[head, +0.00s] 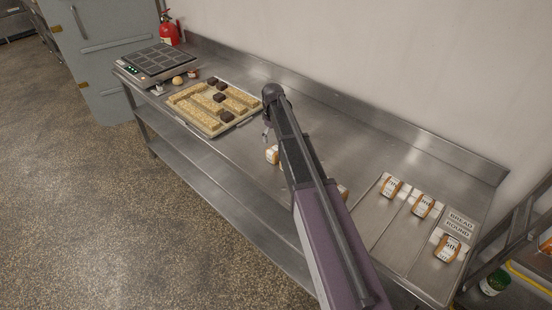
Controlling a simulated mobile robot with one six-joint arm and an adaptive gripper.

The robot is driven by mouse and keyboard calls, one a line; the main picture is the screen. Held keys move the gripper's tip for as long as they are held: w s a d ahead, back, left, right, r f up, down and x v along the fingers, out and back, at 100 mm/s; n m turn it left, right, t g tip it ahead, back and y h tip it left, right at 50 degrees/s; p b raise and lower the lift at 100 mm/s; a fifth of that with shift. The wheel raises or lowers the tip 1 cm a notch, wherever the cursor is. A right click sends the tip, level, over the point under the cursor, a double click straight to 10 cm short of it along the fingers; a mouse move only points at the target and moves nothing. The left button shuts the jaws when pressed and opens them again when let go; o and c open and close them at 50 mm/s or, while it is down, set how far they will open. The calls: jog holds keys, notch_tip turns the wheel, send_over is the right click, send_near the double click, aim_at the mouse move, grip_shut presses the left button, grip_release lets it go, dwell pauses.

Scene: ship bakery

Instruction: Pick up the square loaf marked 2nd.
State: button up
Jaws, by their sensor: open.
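Several small loaves with white labels stand on the steel counter (350,150). One loaf (272,154) is just below my gripper (267,136), left of my arm, partly covered. The edge of another loaf (344,192) shows behind my arm. Three more loaves stand at the right: one (390,187), a second (423,206) and a third (448,248). The label print is too small to read surely, so I cannot tell which is marked 2nd. My gripper is open, small in view and partly hidden by my arm; I cannot tell its gap to the loaf.
A wooden tray (197,126) with light bars and dark blocks lies left on the counter. Beyond it are a grey panel device (158,60) and a fire extinguisher (169,30). A sign reading BREAD ROUND (459,221) lies right. A wall backs the counter. Clear counter lies behind my arm.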

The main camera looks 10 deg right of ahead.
aim_at(274, 149)
jog(key=shift+f+b, duration=1.6)
jog(key=shift+f, duration=0.3)
jog(key=shift+f, duration=0.1)
jog(key=shift+d+f+b, duration=0.15)
jog(key=shift+f+b, duration=2.35)
jog(key=shift+b, duration=0.1)
jog(key=c, duration=1)
